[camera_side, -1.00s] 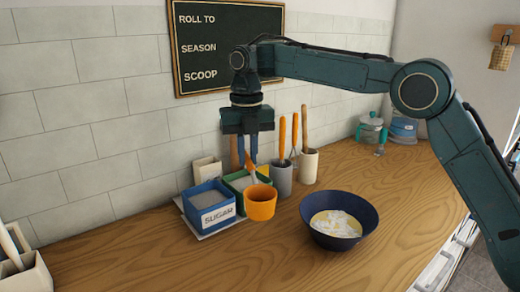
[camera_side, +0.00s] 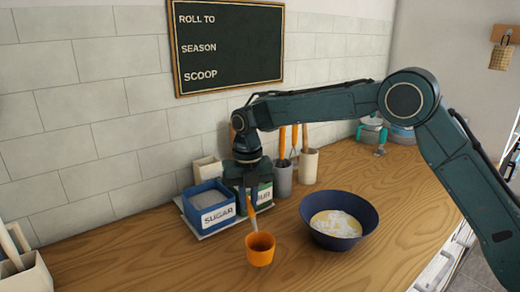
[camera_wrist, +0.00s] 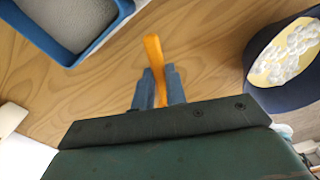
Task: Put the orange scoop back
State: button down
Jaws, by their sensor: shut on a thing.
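The orange scoop (camera_side: 260,250) hangs below my gripper (camera_side: 251,207), cup down, in front of the sugar and flour boxes. My gripper is shut on its handle; in the wrist view the orange handle (camera_wrist: 153,50) stands between the two blue fingers (camera_wrist: 158,88). The scoop's cup is low over the counter; I cannot tell whether it touches. The blue sugar box (camera_side: 209,204) is left of the scoop. The green flour box (camera_side: 265,194) is behind it, partly hidden by my gripper. Both boxes stand on a white tray (camera_side: 206,234).
A dark blue bowl (camera_side: 368,222) with pale yellow and white contents stands to the right; it also shows in the wrist view (camera_wrist: 255,62). Holders with orange and wooden-handled tools (camera_side: 284,180) stand behind. The wooden counter in front (camera_side: 150,262) is clear.

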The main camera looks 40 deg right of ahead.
aim_at(249, 214)
jog(key=shift+f, duration=2.3)
jog(key=c, duration=1.4)
grip_release()
jog(key=shift+c, duration=0.2)
notch_tip(249, 214, up, 11)
jog(key=shift+r, duration=0.7)
